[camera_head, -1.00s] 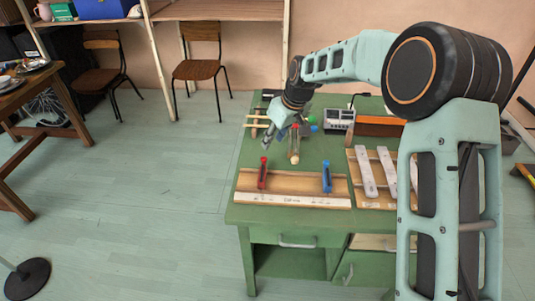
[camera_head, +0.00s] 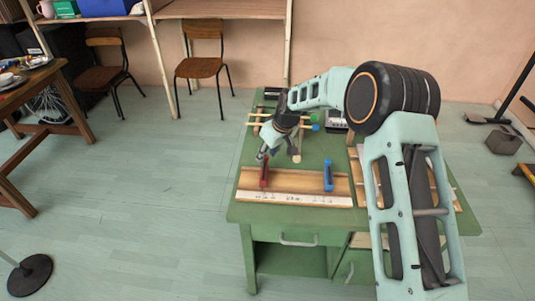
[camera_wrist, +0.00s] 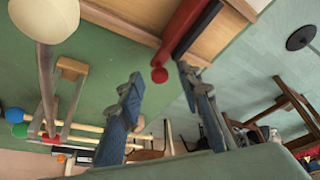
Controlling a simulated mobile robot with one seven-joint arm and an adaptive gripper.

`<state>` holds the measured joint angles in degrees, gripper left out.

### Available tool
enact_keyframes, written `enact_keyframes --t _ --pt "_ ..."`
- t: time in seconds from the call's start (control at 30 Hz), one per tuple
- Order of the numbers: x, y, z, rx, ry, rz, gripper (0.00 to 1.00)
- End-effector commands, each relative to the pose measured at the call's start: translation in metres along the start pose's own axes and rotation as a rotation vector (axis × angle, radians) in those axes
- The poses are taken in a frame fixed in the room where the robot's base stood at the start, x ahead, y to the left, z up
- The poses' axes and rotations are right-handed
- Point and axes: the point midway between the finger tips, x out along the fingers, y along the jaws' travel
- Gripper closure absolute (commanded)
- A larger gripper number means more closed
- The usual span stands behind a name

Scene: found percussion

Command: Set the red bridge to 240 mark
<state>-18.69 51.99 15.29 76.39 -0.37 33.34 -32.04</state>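The red bridge (camera_head: 264,174) stands near the left end of the wooden board (camera_head: 296,181) on the green desk. A white scale strip (camera_head: 293,198) runs along the board's front edge; its numbers are too small to read. The blue bridge (camera_head: 328,176) stands near the right end. My gripper (camera_head: 265,157) is just above and behind the red bridge. In the wrist view my gripper (camera_wrist: 159,76) is open, with the red bridge (camera_wrist: 186,27) just ahead and its rounded red end between the fingertips. I cannot tell whether they touch.
Mallets with green and blue heads (camera_head: 314,122) lie on a rack behind my gripper. A grey box (camera_head: 336,121) stands at the back. Metal bars on a wooden frame (camera_head: 357,163) lie to the right, partly hidden by my arm. The desk's left edge is close to the board.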

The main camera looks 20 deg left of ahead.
Motion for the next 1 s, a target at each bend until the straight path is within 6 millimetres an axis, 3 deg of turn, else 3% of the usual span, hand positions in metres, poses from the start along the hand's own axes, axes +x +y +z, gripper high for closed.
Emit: enact_keyframes --t 0.07,0.37,0.73,1.0 --pt "0.0 0.0 0.0 0.0 0.0 0.0 0.67" --pt "-0.001 0.0 0.0 0.0 0.0 0.0 0.99" --pt "-0.001 0.002 0.001 0.001 0.0 0.0 1.0" --pt "-0.008 0.025 0.022 0.003 0.001 0.002 1.0"
